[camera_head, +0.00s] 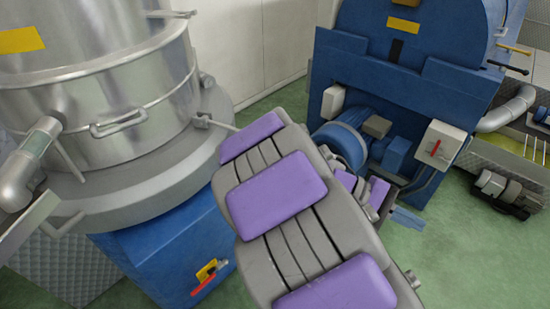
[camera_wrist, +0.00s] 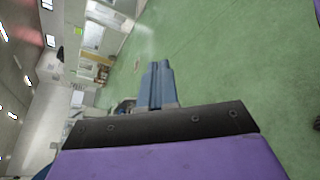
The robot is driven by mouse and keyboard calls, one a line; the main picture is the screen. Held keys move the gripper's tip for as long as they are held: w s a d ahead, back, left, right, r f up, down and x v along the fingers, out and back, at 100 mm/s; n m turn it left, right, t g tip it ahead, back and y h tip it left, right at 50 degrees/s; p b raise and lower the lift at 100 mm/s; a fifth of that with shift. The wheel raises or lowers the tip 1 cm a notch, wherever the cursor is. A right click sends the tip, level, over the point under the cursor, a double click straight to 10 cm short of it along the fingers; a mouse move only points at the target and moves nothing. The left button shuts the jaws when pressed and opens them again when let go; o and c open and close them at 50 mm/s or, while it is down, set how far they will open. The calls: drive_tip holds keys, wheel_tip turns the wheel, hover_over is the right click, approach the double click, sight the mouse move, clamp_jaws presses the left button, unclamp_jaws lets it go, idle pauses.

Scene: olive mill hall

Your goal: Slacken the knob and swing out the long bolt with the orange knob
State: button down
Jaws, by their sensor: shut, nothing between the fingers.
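My gripper (camera_wrist: 157,84) shows in the wrist view as two blue-grey fingers pressed together, with nothing between them. They point toward open green floor and touch nothing. A thin pale rod (camera_head: 222,125) sticks out from a bracket at the right of the steel vessel's lower rim and runs behind my arm. It may be the long bolt; I cannot tell. No orange knob can be made out in either view.
The steel vessel (camera_head: 100,90) stands at the left on a blue base (camera_head: 165,250) with a red-handled yellow switch (camera_head: 208,272). A blue machine (camera_head: 410,90) with a motor stands at the back right.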

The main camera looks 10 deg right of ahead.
drive_tip(key=w+a+f+n+t+h+b, duration=0.15)
drive_tip(key=w+n+t+h, duration=0.25)
drive_tip(key=w, duration=0.4)
drive_tip(key=w+a+f+n+t+h+b, duration=0.1)
drive_tip(key=w+a+f+n+t+h, duration=0.25)
drive_tip(key=w, duration=0.45)
drive_tip(key=w+a+f+n+t+h+b, duration=0.1)
drive_tip(key=w+n+t+h, duration=0.3)
drive_tip(key=w, duration=0.4)
drive_tip(key=w+a+f+n+t+y+b, duration=0.1)
drive_tip(key=w+a+f+n+t+y, duration=0.35)
drive_tip(key=a+f+n+t, duration=0.4)
drive_tip(key=w+a+f+n+t+y+b, duration=0.1)
drive_tip(key=w+a+f+n+t+y, duration=0.4)
drive_tip(key=a+f+t, duration=0.5)
drive_tip(key=w+d+r+g+b, duration=0.1)
drive_tip(key=w+d+r+b, duration=0.1)
drive_tip(key=w+d+r, duration=0.3)
drive_tip(key=shift+w+r+n+y+b, duration=0.35)
drive_tip(key=shift+w+r, duration=0.45)
drive_tip(key=shift+r, duration=1.2)
drive_tip(key=shift+r, duration=0.15)
